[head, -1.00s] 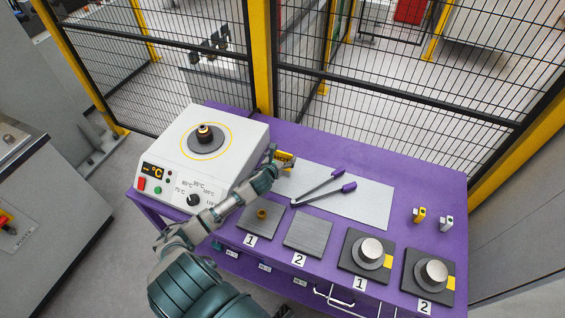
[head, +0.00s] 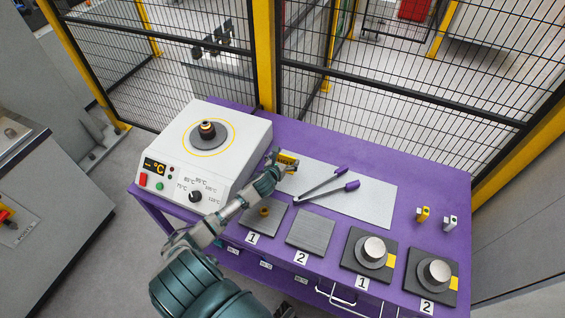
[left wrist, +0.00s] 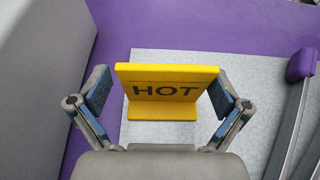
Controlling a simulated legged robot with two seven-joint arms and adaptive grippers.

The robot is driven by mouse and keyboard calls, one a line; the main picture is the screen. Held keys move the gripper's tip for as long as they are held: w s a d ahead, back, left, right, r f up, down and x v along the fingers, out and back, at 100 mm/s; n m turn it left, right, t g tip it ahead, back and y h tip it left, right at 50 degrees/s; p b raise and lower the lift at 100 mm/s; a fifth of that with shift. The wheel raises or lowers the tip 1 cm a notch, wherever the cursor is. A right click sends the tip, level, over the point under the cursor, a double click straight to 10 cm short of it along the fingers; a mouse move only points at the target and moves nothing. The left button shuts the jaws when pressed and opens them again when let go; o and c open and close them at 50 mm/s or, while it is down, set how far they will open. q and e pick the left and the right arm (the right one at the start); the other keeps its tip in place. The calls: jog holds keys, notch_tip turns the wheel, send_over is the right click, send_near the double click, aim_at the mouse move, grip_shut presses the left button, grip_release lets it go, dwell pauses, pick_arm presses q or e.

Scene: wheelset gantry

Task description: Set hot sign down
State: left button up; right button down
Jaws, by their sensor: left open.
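The yellow hot sign (left wrist: 167,92) stands upright in the left wrist view, its black HOT lettering facing the camera. It rests at the left end of the light grey mat (left wrist: 180,138). My left gripper (left wrist: 158,92) is open, with one finger on each side of the sign. A gap shows at the left finger; the right finger is close to the sign's edge, and I cannot tell if it touches. In the head view the sign (head: 287,160) is partly hidden by my left gripper (head: 276,165). My right gripper is not in view.
The white heater (head: 202,150) stands close on the left. Tongs with purple handles (head: 325,186) lie on the mat. Numbered plates (head: 310,232) and metal parts on dark bases (head: 372,250) line the front. Fence panels rise behind.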

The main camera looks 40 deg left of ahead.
pick_arm(q)
jog(key=v, duration=0.3)
jog(key=p+v, duration=0.1)
jog(key=v, duration=0.7)
jog(key=shift+d+r, duration=0.15)
jog(key=shift+d, duration=0.25)
jog(key=shift+s+a+r, duration=0.1)
jog(key=shift+s+a, duration=0.05)
jog(key=shift+s, duration=0.3)
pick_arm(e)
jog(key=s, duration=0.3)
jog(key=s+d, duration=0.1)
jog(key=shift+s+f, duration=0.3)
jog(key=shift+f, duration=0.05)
